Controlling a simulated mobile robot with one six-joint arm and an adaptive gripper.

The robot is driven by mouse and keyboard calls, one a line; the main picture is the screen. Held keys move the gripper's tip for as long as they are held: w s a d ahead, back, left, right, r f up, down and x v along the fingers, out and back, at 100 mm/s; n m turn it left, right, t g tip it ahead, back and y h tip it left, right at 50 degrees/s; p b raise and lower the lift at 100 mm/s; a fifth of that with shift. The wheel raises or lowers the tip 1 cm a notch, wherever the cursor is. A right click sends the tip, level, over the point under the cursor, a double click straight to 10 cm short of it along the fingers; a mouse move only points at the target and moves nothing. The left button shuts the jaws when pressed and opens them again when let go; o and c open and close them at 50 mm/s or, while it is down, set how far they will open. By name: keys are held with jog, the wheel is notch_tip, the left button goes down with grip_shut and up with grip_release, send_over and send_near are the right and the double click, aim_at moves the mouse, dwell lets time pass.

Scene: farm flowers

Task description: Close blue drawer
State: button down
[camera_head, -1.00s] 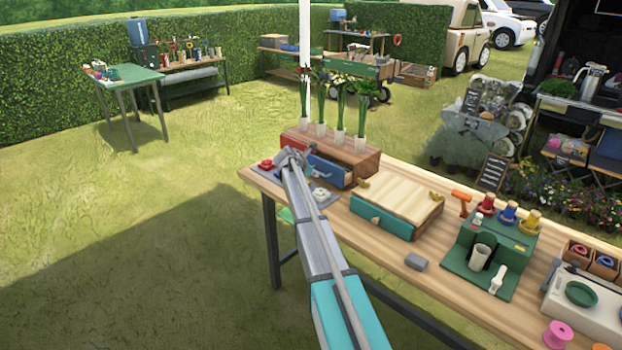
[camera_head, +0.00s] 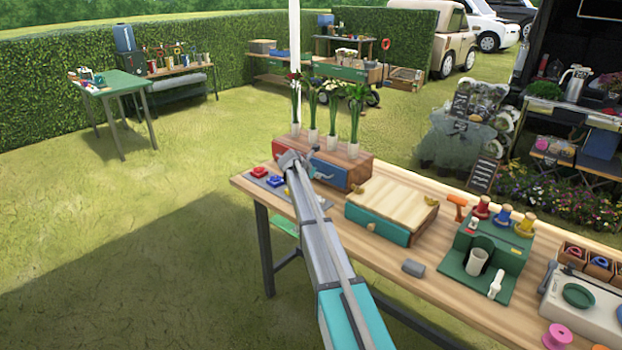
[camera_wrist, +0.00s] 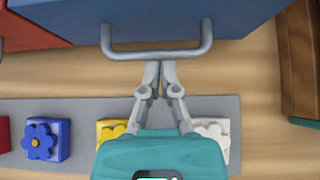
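The blue drawer (camera_head: 329,174) sits in the wooden chest (camera_head: 361,172) on the table. Its front looks about level with the chest front; any small gap is too fine to tell. In the wrist view the blue drawer front (camera_wrist: 225,14) fills the top, with a grey bar handle (camera_wrist: 120,51). My gripper (camera_wrist: 160,64) has its fingertips together, empty, right at the handle; I cannot tell whether they touch it. In the head view my gripper (camera_head: 290,160) is in front of the chest. The red drawer (camera_wrist: 35,30) is beside the blue one, to the left.
A grey mat (camera_wrist: 82,109) below holds flower blocks: blue (camera_wrist: 42,142), yellow (camera_wrist: 108,131) and white (camera_wrist: 213,135), the last two partly hidden by my gripper. Several vases of flowers (camera_head: 331,140) stand on the chest. A wooden box with a teal drawer (camera_head: 376,224) stands to the right.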

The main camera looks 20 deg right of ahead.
jog(key=shift+w, duration=0.15)
jog(key=shift+s+a, duration=0.2)
jog(key=shift+a, duration=0.1)
jog(key=shift+s+a+f+b, duration=0.2)
jog(key=shift+s+a, duration=0.25)
jog(key=shift+a, duration=0.15)
jog(key=shift+s+a+f+b, duration=0.2)
jog(key=shift+s+a, duration=0.2)
jog(key=shift+a, duration=0.2)
jog(key=p+v, duration=0.6)
jog(key=v, duration=0.4)
jog(key=shift+a, duration=0.2)
jog(key=shift+s, duration=0.1)
jog(key=s+a+m+g+y+p, duration=0.1)
jog(key=s+a+m+y, duration=0.2)
jog(key=s+m, duration=0.5)
jog(key=s+a+f+m+g+y+p, duration=0.1)
jog(key=s+a+m, duration=0.4)
jog(key=s, duration=1.6)
jog(key=s+a+f+m+g+y+p, duration=0.1)
jog(key=s+a+m+g+y+p, duration=0.1)
jog(key=s+m, duration=0.9)
jog(key=s+a+g+y, duration=0.1)
jog(key=s+a+y, duration=0.1)
jog(key=s+a, duration=0.1)
jog(key=shift+s+f+y+p, duration=0.2)
jog(key=shift+s+y+p, duration=0.05)
jog(key=shift+y+p, duration=0.1)
